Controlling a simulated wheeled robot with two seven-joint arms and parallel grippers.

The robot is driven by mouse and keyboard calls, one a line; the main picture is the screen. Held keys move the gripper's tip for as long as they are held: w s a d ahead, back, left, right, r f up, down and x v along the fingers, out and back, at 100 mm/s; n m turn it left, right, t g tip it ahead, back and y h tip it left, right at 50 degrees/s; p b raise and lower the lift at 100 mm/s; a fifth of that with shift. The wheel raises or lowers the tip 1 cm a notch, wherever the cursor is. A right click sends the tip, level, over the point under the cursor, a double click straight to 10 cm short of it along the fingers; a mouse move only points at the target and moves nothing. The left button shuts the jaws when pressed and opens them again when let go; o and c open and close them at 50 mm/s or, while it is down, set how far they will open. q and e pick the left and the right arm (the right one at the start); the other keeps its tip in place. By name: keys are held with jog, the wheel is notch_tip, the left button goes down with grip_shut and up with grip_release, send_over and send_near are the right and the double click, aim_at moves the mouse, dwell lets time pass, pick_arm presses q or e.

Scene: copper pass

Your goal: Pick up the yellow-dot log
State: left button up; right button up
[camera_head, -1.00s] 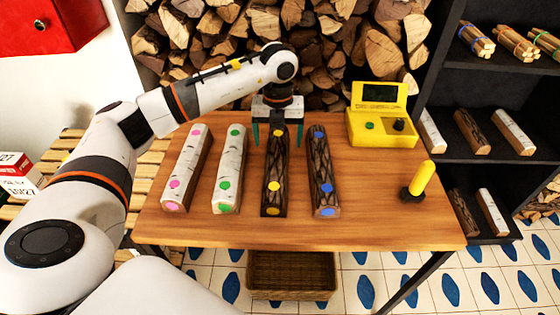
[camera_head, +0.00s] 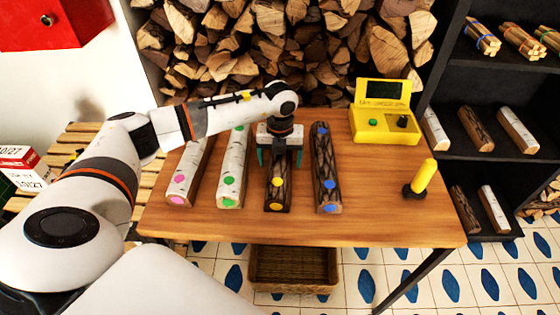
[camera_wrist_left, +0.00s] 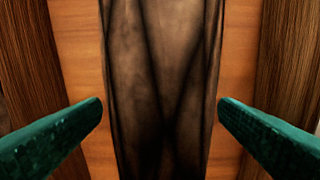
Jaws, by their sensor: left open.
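The yellow-dot log (camera_head: 276,190) is dark-barked, with yellow dots on its top and near end. It lies on the wooden table (camera_head: 400,220) between a white log with green dots (camera_head: 232,170) and a dark log with blue dots (camera_head: 326,175). My left gripper (camera_head: 279,160) is open above its middle, pointing down, and hides its far part. In the left wrist view, the dark log (camera_wrist_left: 162,90) runs between the two green fingers (camera_wrist_left: 160,115), with a gap on each side. My right gripper is not in view.
A white log with pink dots (camera_head: 186,175) lies at the left. A yellow device (camera_head: 385,125) and an upright yellow handle (camera_head: 424,178) stand at the right. Dark shelves (camera_head: 490,100) with logs are beyond the table. Stacked firewood (camera_head: 320,45) is behind.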

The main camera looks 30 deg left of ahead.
pick_arm(q)
jog(key=shift+f, duration=0.25)
dwell(0.3)
jog(key=c, duration=1.4)
jog(key=shift+r, duration=0.1)
jog(key=shift+c, duration=1)
